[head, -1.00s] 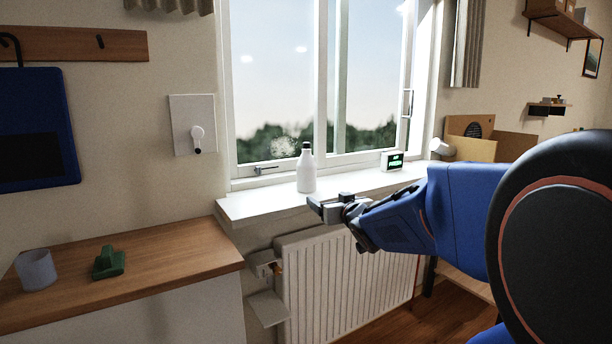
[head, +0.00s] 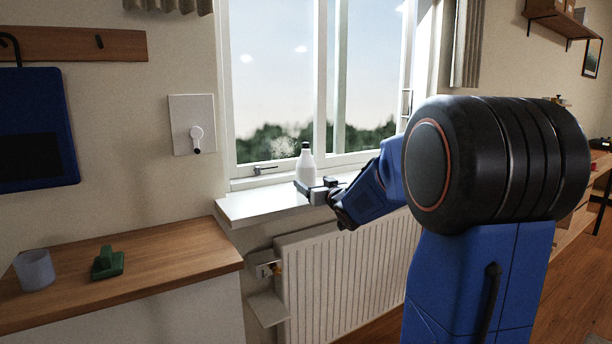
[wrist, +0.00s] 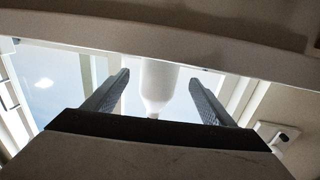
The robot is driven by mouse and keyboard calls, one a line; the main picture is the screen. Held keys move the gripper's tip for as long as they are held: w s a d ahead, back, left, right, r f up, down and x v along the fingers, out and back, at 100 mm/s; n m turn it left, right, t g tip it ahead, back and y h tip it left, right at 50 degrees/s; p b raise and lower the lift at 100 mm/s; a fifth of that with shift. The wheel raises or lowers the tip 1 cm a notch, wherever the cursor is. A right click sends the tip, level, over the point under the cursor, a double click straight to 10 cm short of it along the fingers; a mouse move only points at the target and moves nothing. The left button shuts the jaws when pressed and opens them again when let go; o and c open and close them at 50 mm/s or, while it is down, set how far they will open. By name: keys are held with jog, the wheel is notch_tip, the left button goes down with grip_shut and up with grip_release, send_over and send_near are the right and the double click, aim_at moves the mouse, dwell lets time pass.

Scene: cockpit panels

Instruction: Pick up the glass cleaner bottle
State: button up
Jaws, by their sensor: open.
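The glass cleaner bottle (head: 305,166), white with a dark cap, stands upright on the white window sill (head: 262,207). In the head view my gripper (head: 311,190) is in front of the bottle's lower part and hides its base. In the wrist view the bottle (wrist: 157,84) shows between the two grey fingers of my gripper (wrist: 160,88), with clear gaps on both sides. The fingers are apart and do not appear to touch the bottle.
The window (head: 279,120) is right behind the sill. A radiator (head: 340,275) is below it. My arm hides the right part of the sill.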

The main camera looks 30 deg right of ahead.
aim_at(306, 177)
jog(key=shift+w+d, duration=0.2)
jog(key=shift+w, duration=1.5)
jog(key=shift+w+d, duration=0.2)
jog(key=shift+w, duration=1.5)
jog(key=shift+r, duration=0.15)
jog(key=c, duration=1.5)
